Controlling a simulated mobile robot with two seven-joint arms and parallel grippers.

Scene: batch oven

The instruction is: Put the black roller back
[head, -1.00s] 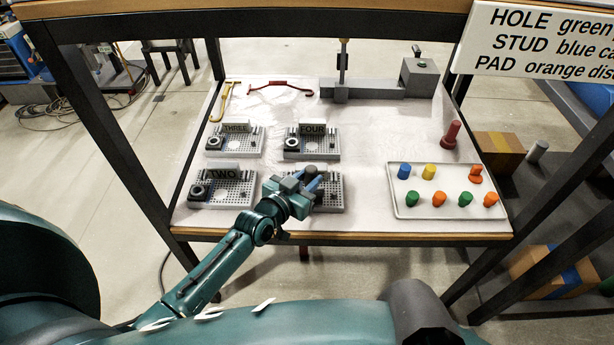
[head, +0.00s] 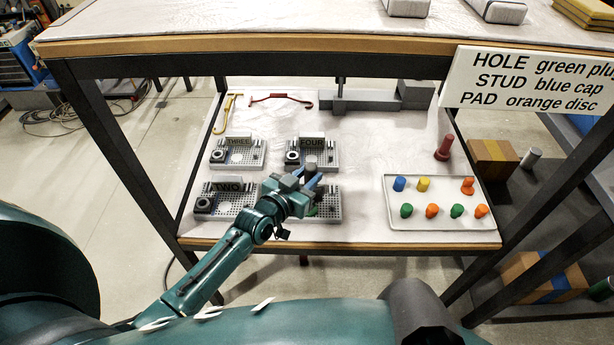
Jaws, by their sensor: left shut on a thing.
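My left gripper (head: 311,180) is over the front right perforated plate (head: 328,207), its blue fingers shut on a small dark round piece (head: 311,169) that looks like the black roller. The gripper hides much of this plate and its label. A bit of green (head: 313,211) shows on the plate below the fingers. Three like plates stand near: TWO (head: 232,203) to the left, THREE (head: 240,158) behind left, and FOUR (head: 318,158) behind. Each of these three has a black ring-like part at its left side. My right gripper is not in view.
A white tray (head: 440,223) with several coloured pieces is at the right. A dark red peg (head: 444,148) stands behind it. A grey fixture (head: 360,102), a red handle (head: 280,98) and a yellow one (head: 230,113) are at the back. An upper shelf (head: 250,48) overhangs the rear.

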